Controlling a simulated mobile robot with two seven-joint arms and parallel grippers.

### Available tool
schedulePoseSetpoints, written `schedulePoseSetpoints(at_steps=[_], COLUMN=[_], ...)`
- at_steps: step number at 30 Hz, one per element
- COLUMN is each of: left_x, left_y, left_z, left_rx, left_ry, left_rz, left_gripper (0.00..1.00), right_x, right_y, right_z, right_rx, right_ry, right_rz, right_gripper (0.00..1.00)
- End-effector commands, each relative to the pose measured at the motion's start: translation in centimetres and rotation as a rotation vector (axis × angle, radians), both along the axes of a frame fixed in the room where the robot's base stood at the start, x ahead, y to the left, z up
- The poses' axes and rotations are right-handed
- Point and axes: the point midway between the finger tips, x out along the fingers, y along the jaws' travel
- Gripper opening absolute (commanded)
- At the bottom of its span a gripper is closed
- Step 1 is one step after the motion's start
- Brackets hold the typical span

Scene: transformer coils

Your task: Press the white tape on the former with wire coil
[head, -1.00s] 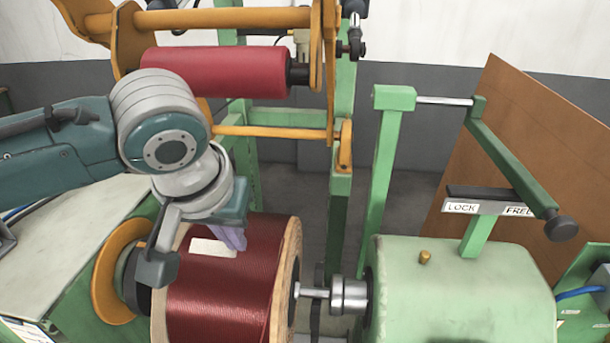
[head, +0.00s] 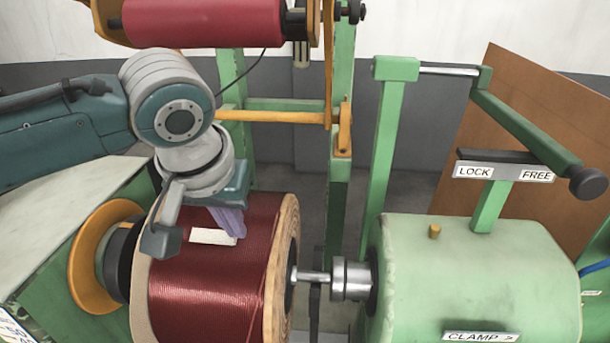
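The former with wire coil (head: 225,285) is a spool of dark red wire between pale wooden flanges, mounted on the machine's shaft. A white tape piece (head: 212,237) lies on the upper face of the winding. My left gripper (head: 232,224) is above the coil, with its pale purple finger pointing down at the tape's right end. The finger appears to touch or nearly touch there. The finger gap is not clear, so I cannot tell whether it is open. My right gripper is not in view.
A red roller (head: 205,22) on an orange frame hangs above at the back. A green tailstock housing (head: 470,280) with a chuck (head: 352,279) stands right of the coil. A LOCK/FREE lever (head: 535,130) rises above it. An orange disc (head: 90,262) is at left.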

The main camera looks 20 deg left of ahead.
Motion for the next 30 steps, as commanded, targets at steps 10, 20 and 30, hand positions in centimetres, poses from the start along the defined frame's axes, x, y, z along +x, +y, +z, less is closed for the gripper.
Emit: schedulePoseSetpoints(at_steps=[10, 20, 30], left_x=[0.03, 0.02, 0.02], left_y=[-0.01, -0.02, -0.01], left_z=[0.03, -0.08, -0.50], left_rx=[0.000, 0.000, 0.000], left_ry=[-0.001, 0.000, 0.000], left_rz=[0.000, 0.000, 0.001], left_gripper=[0.00, 0.00, 0.00], right_x=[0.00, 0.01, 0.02], right_y=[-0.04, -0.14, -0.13], right_z=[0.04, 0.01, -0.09], right_rx=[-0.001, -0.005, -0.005], right_ry=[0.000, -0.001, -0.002], right_rz=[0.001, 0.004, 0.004], right_gripper=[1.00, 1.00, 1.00])
